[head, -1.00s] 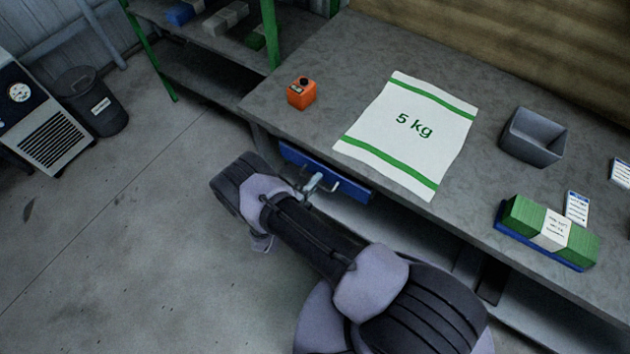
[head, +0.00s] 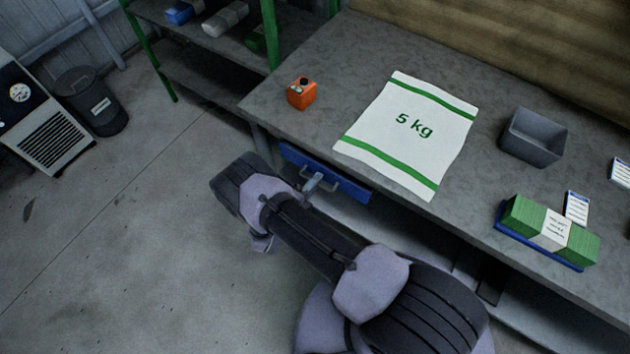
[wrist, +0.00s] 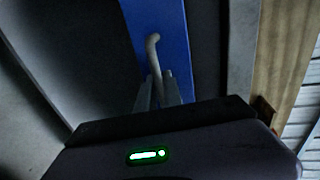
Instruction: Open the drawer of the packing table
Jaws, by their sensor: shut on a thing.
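The packing table (head: 330,60) has a blue drawer (head: 350,190) under its front edge, which also shows in the wrist view (wrist: 175,30). A grey bar handle (wrist: 153,48) stands out from the drawer front. My gripper (head: 312,183) is at the handle, and in the wrist view its fingers (wrist: 157,92) are shut on the handle's near part. The drawer front sits close under the tabletop edge; I see no clear opening above it. My arm hides the floor below the handle.
On the tabletop lie a white 5 kg sack (head: 410,135), an orange device (head: 301,93), a grey bin (head: 533,137) and green bundled sacks on a blue tray (head: 510,236). A shelf (head: 205,85) and a dark waste bin (head: 92,100) stand left. The floor left of the table is clear.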

